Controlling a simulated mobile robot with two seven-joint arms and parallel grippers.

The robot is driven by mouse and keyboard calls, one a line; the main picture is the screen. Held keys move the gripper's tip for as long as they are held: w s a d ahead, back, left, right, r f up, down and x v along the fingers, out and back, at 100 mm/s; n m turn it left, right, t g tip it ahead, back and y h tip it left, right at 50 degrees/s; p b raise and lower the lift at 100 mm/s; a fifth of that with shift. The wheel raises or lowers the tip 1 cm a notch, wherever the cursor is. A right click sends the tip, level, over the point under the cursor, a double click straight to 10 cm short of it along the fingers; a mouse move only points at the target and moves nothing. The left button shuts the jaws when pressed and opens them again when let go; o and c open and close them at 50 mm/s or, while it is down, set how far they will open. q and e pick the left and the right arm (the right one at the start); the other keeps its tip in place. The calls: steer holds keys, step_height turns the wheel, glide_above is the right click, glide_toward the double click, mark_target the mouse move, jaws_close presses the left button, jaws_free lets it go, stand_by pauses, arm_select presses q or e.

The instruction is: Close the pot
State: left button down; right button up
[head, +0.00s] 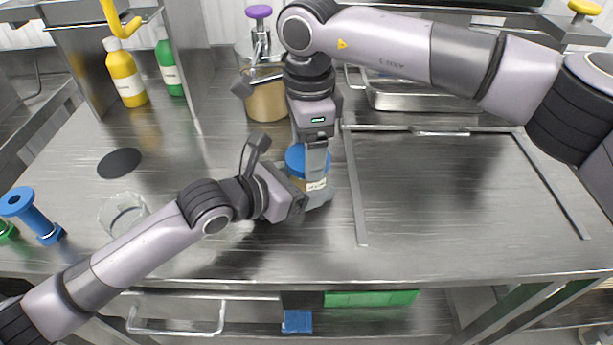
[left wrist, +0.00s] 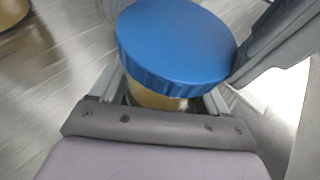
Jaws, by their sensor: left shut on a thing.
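The pot (head: 316,186) is a small jar with tan contents and a pale label, standing in the middle of the worktop. Its blue lid (head: 296,160) sits on top and fills much of the left wrist view (left wrist: 175,42), where it looks slightly tilted. Whether it is seated all round cannot be told. My left gripper (head: 308,197) is shut on the pot's body from the left, below the lid. My right gripper (head: 317,150) reaches down from above at the lid; a grey finger shows against the lid's right edge in the left wrist view. Its grip is hidden.
A clear glass (head: 124,212) and a black disc (head: 120,162) lie to the left. A larger tan-filled container (head: 267,101) stands behind, near a metal tray (head: 420,100). Yellow (head: 126,75) and green bottles stand back left. A framed area (head: 440,190) at right is clear.

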steer(key=m, duration=0.8)
arm_select(q)
steer(key=shift+f, duration=0.1)
arm_select(e)
steer(key=m, duration=1.5)
steer(key=shift+m, duration=0.3)
steer(key=m, duration=0.4)
steer(key=o, duration=1.2)
steer(key=shift+c, duration=0.2)
step_height(320, 180, up, 12)
